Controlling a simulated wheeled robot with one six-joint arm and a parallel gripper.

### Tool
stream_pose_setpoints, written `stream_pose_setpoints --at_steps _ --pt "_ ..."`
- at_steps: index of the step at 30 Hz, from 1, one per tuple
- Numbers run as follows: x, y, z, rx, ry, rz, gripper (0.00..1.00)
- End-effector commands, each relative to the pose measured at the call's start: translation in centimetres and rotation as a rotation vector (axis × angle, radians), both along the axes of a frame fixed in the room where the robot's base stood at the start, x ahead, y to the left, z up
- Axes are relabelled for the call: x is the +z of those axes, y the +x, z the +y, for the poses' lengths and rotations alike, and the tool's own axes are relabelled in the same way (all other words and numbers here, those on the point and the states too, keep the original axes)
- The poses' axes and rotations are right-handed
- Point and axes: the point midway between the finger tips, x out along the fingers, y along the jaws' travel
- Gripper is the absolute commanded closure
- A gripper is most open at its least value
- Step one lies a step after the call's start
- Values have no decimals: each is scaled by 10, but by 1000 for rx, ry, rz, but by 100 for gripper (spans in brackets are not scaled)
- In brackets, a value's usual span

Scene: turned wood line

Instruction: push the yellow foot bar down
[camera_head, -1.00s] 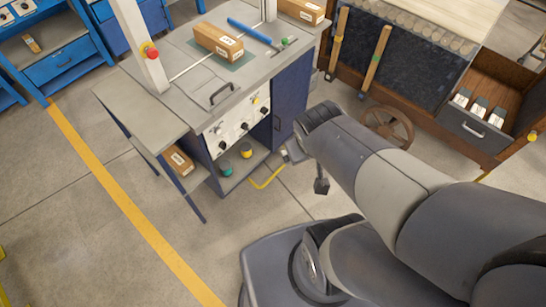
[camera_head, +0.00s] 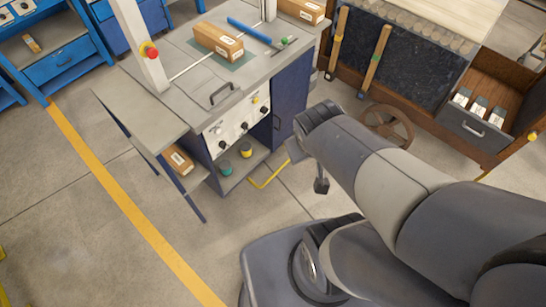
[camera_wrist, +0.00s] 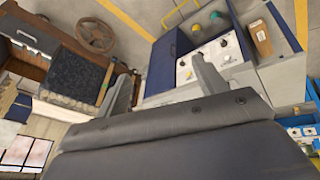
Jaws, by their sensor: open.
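The yellow foot bar (camera_head: 268,181) is a thin bent bar low at the front of the grey and blue work station (camera_head: 185,92), just above the floor. It also shows near the top of the wrist view (camera_wrist: 174,14). My gripper (camera_head: 292,150) is partly hidden by my arm in the head view, up and to the right of the bar. In the wrist view my gripper (camera_wrist: 165,84) has its two fingers wide apart with nothing between them. The bar lies beyond the fingertips, apart from them.
A white knob panel (camera_head: 237,125) is on the station's front. A teal pot (camera_head: 226,168) and a yellow pot (camera_head: 246,150) stand on its lower shelf. A wooden cart with a spoked wheel (camera_head: 390,125) is to the right. The floor left of the station is clear.

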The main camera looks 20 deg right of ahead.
Motion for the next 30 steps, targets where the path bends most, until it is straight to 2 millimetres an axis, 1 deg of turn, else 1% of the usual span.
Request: stream_pose_setpoints --at_steps 1,2,24,30 --pt "0 0 0 0 0 0 37" --pt "0 0 0 0 0 0 39" --pt "0 0 0 0 0 0 100" --pt "0 0 0 0 0 0 100"
